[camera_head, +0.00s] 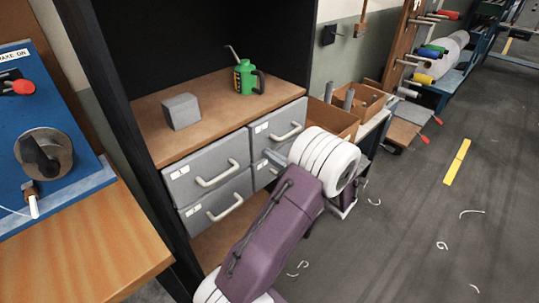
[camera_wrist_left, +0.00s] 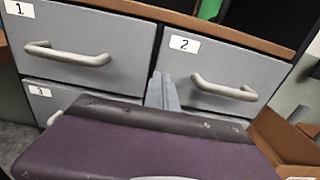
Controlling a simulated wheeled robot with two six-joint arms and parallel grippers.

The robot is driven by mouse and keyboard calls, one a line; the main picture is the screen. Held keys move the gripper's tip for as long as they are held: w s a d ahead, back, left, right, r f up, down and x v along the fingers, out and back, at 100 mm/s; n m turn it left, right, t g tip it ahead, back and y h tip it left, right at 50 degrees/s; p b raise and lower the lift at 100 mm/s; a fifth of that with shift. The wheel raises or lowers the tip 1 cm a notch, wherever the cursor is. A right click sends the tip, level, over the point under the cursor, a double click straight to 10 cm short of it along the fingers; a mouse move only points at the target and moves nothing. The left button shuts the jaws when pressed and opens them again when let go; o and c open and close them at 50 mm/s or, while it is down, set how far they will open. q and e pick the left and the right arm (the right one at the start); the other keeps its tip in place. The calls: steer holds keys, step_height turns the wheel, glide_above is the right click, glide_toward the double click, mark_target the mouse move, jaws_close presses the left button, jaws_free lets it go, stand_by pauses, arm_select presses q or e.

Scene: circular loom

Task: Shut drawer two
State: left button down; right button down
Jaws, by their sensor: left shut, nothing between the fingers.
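Drawer two (camera_head: 265,133) is the grey upper right drawer of the cabinet, with a pale bar handle (camera_head: 287,132). In the left wrist view drawer two (camera_wrist_left: 230,62) carries the label 2. Its front looks about level with its neighbour, and I see no clear gap in either view. My left gripper (camera_wrist_left: 162,90) is shut and empty, in front of drawer two's left part, left of the handle. I cannot tell if it touches the front. In the head view my left gripper (camera_head: 277,157) shows only as a small grey tip below the handle. My right gripper is not in view.
Drawer one (camera_head: 207,172) is on the left, with another drawer (camera_head: 215,206) below it. A grey block (camera_head: 181,111) and a green can (camera_head: 246,78) stand on the cabinet top. Brown bins (camera_head: 333,118) stand close on the right. The floor at right is mostly clear.

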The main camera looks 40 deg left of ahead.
arm_select(q)
steer(key=d, duration=1)
steer(key=shift+s, duration=0.3)
steer(key=shift+a, duration=0.15)
